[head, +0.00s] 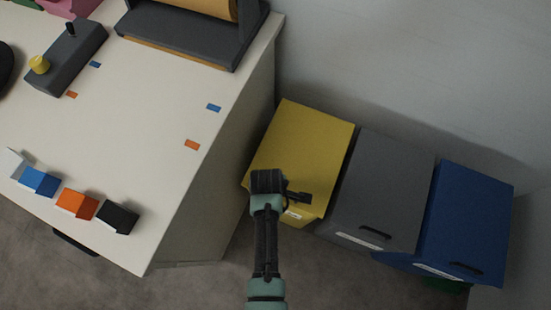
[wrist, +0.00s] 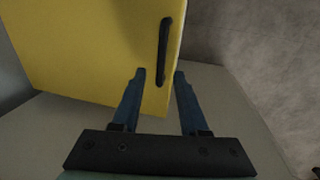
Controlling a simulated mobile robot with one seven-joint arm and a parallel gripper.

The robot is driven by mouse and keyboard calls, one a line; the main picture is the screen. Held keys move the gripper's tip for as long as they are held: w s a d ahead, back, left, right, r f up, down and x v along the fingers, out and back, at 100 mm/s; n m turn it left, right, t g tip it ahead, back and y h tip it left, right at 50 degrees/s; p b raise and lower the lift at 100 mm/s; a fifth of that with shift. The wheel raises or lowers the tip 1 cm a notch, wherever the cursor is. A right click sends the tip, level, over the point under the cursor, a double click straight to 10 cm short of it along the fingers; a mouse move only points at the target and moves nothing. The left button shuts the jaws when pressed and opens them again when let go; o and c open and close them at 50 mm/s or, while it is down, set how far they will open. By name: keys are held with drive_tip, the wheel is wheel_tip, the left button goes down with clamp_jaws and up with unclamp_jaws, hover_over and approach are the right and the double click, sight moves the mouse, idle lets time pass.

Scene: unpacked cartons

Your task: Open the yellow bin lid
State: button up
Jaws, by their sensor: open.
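The yellow bin (head: 303,140) stands beside the white counter, and its lid is closed in the head view. My gripper (head: 287,198) is over the front edge of the lid, where it hides part of the dark handle. In the wrist view the yellow lid (wrist: 90,45) fills the upper left, with the black bar handle (wrist: 164,52) near its right edge. My open gripper (wrist: 159,75) has one fingertip on each side of the handle's lower end in that picture. I cannot tell whether the fingers touch it.
A grey bin (head: 385,185) and a blue bin (head: 470,215) stand close on the right. The white counter (head: 150,120) is on the left, with small boxes near its front edge. A wall (head: 420,70) is behind the bins. Floor is free in front.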

clamp_jaws()
idle(1.5)
